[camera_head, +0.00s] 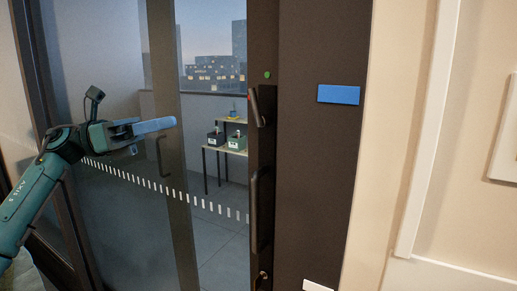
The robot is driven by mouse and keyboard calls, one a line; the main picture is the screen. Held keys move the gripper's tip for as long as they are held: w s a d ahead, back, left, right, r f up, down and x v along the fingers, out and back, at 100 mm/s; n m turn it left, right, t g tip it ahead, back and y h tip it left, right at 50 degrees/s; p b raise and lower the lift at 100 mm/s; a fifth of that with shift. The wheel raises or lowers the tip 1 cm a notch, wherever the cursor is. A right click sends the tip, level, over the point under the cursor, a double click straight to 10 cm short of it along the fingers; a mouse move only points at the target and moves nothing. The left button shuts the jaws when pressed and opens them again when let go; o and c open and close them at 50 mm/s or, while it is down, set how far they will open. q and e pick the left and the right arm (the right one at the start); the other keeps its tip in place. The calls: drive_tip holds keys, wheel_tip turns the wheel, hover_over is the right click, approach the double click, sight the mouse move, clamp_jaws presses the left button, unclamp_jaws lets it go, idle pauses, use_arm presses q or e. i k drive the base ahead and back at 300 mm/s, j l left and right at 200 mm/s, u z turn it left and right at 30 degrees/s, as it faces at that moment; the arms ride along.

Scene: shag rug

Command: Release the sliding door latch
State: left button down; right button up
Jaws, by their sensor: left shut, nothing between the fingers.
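The sliding glass door (215,130) with a dark frame fills the left and middle of the head view. Its latch (259,106) is a small dark lever on the dark frame edge, tilted, with a red mark at its upper left and a green dot above. A long vertical pull handle (254,210) sits below the latch. My left gripper (174,122) is shut and empty, pointing right in front of the glass, apart from and to the left of the latch. My right gripper is out of view.
A blue rectangle (338,94) is on the dark panel right of the latch. A pale wall (398,150) stands at the right. Behind the glass is a small table (226,150) with containers. Free space lies between my left gripper and the latch.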

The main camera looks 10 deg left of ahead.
sight(261, 121)
drive_tip(key=k+j, duration=0.1)
drive_tip(key=j, duration=0.85)
drive_tip(key=k+j, duration=0.15)
drive_tip(key=j, duration=0.35)
